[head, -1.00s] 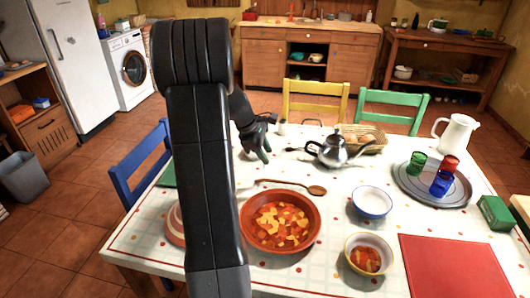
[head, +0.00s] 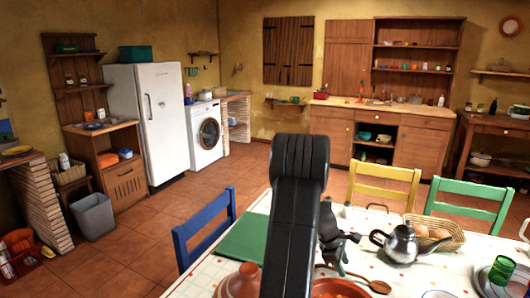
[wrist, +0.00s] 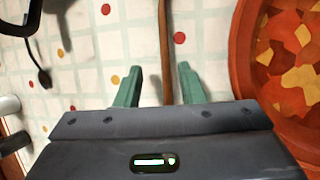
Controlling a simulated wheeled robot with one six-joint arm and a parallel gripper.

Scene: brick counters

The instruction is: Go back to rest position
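My gripper (head: 340,264) hangs over the table (head: 438,275), partly hidden behind my arm in the head view. In the wrist view its two green fingers (wrist: 158,86) stand apart with a gap between them. A wooden spoon's handle (wrist: 165,45) shows in line with that gap, and neither finger touches it. In the head view the spoon (head: 378,286) lies on the tablecloth just right of my gripper.
A silver teapot (head: 402,243) and an egg basket (head: 437,235) stand to the right. An orange stew bowl (wrist: 288,75) is close right of my fingers. A lidded clay pot (head: 240,281) is left of my arm. Blue (head: 203,228), yellow (head: 384,184) and green (head: 468,206) chairs edge the table.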

